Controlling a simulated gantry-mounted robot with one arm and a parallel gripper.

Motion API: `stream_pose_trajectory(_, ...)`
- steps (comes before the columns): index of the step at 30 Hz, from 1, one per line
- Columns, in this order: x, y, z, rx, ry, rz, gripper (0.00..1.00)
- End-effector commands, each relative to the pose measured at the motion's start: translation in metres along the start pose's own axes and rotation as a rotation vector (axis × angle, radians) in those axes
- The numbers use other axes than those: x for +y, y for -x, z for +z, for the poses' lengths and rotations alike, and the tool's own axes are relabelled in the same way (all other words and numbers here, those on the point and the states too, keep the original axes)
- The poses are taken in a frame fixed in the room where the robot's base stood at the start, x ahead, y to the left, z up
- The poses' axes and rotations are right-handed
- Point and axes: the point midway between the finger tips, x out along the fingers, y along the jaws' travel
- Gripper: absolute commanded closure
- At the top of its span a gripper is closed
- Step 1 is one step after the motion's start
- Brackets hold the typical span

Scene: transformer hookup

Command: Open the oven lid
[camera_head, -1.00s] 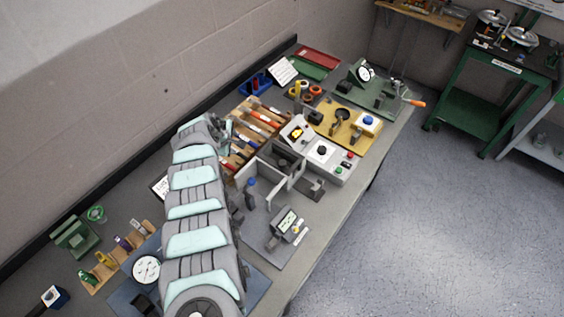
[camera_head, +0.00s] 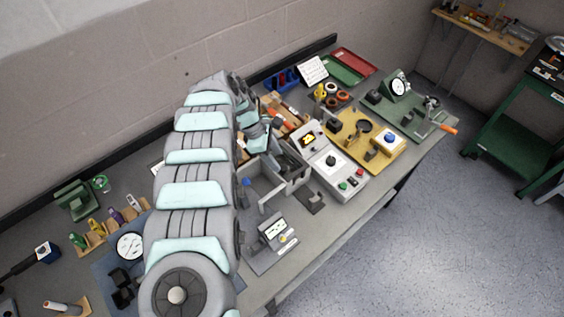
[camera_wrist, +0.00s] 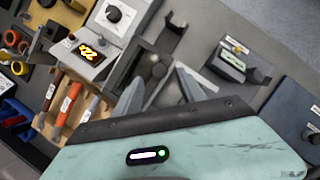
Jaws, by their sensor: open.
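The oven unit has a light grey control panel (camera_head: 330,160) with a lit yellow display, a black knob and coloured buttons. Beside it is a dark grey box-like chamber (camera_head: 293,167); both also show in the wrist view, the panel (camera_wrist: 112,22) at upper left and the chamber (camera_wrist: 150,68) between my fingertips. I cannot clearly make out the lid or its position. My gripper (camera_wrist: 160,84) is open, with its two fingers apart over the chamber's near side. No object is visibly held. In the head view my arm hides part of the bench behind the oven.
Wooden racks with tools (camera_wrist: 75,110) lie close to the gripper's left. A grey fixture with a small screen (camera_head: 275,232) stands in front of the oven. A yellow board (camera_head: 362,138) and a green board (camera_head: 405,110) sit to the right. The bench's front strip is mostly clear.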

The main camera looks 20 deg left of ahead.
Motion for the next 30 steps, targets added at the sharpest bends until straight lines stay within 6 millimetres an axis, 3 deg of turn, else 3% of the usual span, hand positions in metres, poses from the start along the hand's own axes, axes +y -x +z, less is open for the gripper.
stream_pose_trajectory(6, -0.001, -0.030, 0.000, -0.002, -0.001, -0.002, 0.52)
stream_pose_trajectory(13, 0.000, -0.044, 0.000, -0.001, 0.000, 0.000, 0.52)
stream_pose_trajectory(25, 0.000, -0.047, 0.000, 0.001, 0.000, 0.001, 0.53)
stream_pose_trajectory(30, 0.000, -0.047, 0.000, 0.001, -0.001, 0.001, 0.67)
